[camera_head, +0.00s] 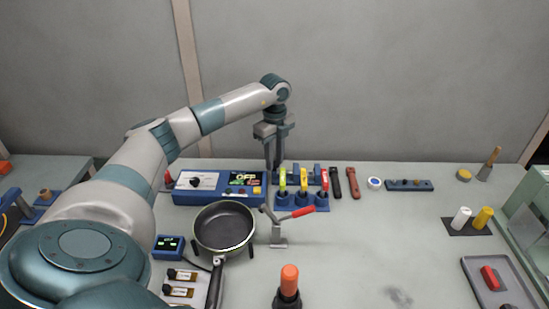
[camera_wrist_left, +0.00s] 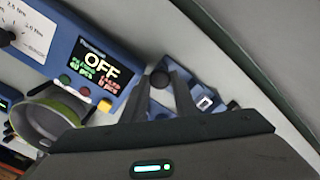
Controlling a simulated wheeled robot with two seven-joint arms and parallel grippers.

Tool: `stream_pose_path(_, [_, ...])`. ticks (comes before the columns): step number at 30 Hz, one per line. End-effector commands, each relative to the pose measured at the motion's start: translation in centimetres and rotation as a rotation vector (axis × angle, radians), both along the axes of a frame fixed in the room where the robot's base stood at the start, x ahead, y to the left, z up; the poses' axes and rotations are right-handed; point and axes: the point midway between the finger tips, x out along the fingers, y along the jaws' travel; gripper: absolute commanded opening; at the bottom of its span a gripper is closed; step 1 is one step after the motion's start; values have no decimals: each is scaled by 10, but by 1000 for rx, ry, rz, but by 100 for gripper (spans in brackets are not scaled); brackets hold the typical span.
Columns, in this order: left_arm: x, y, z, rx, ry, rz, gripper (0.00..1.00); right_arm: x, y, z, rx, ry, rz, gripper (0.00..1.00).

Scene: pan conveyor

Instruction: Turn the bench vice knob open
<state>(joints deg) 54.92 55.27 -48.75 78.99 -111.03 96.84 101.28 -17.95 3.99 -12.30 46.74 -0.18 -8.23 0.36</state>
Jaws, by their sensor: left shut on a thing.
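The blue bench vice (camera_wrist_left: 205,88) stands at the back of the table, beside the blue controller box. In the head view the vice (camera_head: 309,172) is partly hidden behind upright coloured-handled tools. Its round dark knob (camera_wrist_left: 160,78) shows in the left wrist view between my fingertips. My left gripper (camera_head: 273,167) reaches down at the vice's left end, and its two fingers are shut on the knob. In the head view the knob is too small and covered to make out. My right gripper is not in view.
The controller box (camera_head: 219,187) reads OFF, left of my gripper. The tool holder (camera_head: 303,200) stands just in front of the vice. A black pan (camera_head: 224,228) and a red-handled toggle clamp (camera_head: 278,232) are nearer. The table's centre right is mostly clear. A wall rises behind.

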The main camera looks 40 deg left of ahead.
Motion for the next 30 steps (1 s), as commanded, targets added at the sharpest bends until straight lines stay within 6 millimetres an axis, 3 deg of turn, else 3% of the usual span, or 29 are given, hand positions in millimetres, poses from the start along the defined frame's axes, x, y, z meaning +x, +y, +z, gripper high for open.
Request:
stream_pose_path(9, [2, 2, 3, 1, -7, 5, 4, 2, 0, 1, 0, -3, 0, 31])
stream_pose_path(10, [2, 2, 3, 1, -7, 5, 28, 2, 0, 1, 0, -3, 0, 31])
stream_pose_path(12, [1, 2, 2, 2, -6, 5, 45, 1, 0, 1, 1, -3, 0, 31])
stream_pose_path(24, [1, 1, 3, 0, -2, 2, 45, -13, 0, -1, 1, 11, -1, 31])
stream_pose_path(30, [1, 1, 17, 0, -4, 2, 45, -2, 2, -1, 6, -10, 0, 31])
